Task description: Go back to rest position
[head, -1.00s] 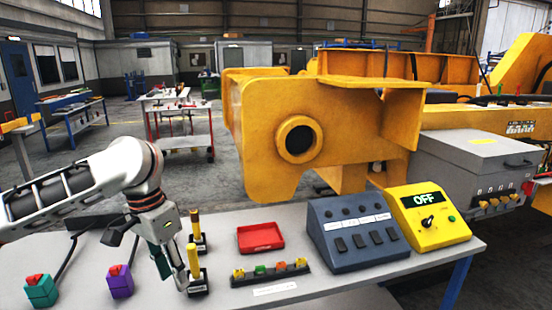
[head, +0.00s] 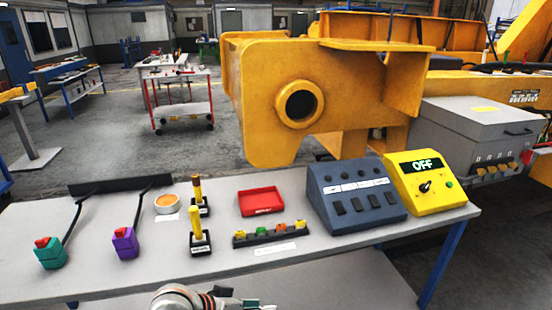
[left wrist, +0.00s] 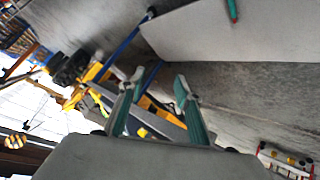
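My left arm's wrist shows at the bottom edge of the head view, in front of the grey table (head: 110,283). Its gripper is partly cut off there. In the left wrist view, the two green fingers of my left gripper (left wrist: 158,82) stand apart with nothing between them. The view behind them is tilted, with a grey tabletop (left wrist: 245,30) at the upper right. My right gripper is in neither view.
A large yellow casting (head: 262,85) stands behind.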

